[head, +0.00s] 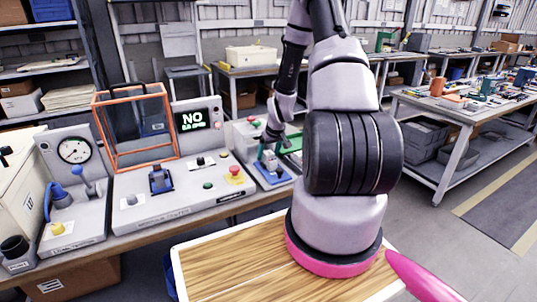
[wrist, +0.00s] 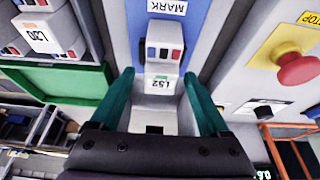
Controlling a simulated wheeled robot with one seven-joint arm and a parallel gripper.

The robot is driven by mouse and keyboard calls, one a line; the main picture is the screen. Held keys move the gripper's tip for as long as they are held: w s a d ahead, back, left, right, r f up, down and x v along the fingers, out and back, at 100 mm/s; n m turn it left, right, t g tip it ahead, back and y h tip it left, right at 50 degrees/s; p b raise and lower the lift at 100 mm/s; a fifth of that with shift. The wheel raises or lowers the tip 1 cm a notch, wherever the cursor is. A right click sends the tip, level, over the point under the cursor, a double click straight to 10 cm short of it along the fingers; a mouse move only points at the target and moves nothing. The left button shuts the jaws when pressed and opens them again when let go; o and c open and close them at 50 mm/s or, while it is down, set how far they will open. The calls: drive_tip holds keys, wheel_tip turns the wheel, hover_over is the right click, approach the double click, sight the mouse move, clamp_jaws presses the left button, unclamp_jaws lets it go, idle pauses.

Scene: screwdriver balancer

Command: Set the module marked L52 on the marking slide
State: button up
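The module marked L52 (wrist: 163,78) is a pale block with a small dark, red and blue face, seen in the wrist view at the blue slide (wrist: 200,15) with the MARK label. Its label appears upside down. My gripper (wrist: 158,74) has two teal fingers, one on each side of the module, with visible gaps between fingers and block. The module's underside is hidden, so its exact contact with the slide cannot be told. In the head view my gripper (head: 268,158) is low over the blue slide (head: 272,175), and the module cannot be made out there.
A green tray (wrist: 65,82) and another pale module (wrist: 40,33) lie left in the wrist view. A red stop button (wrist: 297,68) on yellow is at right. In the head view, a tester console (head: 165,207) with an orange frame (head: 135,128) stands left of the gripper.

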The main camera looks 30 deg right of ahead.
drive_tip(key=v, duration=1)
drive_tip(key=shift+r, duration=0.35)
drive_tip(key=shift+s, duration=0.15)
drive_tip(key=s+a+r+m, duration=0.1)
drive_tip(key=s+a+r, duration=0.15)
drive_tip(key=r, duration=0.45)
drive_tip(key=s+a+r+t, duration=0.1)
drive_tip(key=s+a+r, duration=0.15)
drive_tip(key=r, duration=0.55)
drive_tip(key=s+a+r+m, duration=0.1)
drive_tip(key=s+a+r, duration=0.15)
drive_tip(key=r, duration=0.45)
drive_tip(key=s+a+r+m+y, duration=0.1)
drive_tip(key=s+a+r, duration=0.3)
drive_tip(key=s+r, duration=0.2)
drive_tip(key=s+a+r+m+t+y, duration=0.1)
drive_tip(key=s+a+r, duration=0.3)
drive_tip(key=s, duration=0.5)
drive_tip(key=shift+s+r+m, duration=0.25)
drive_tip(key=shift+r+m, duration=0.05)
drive_tip(key=shift+r, duration=0.65)
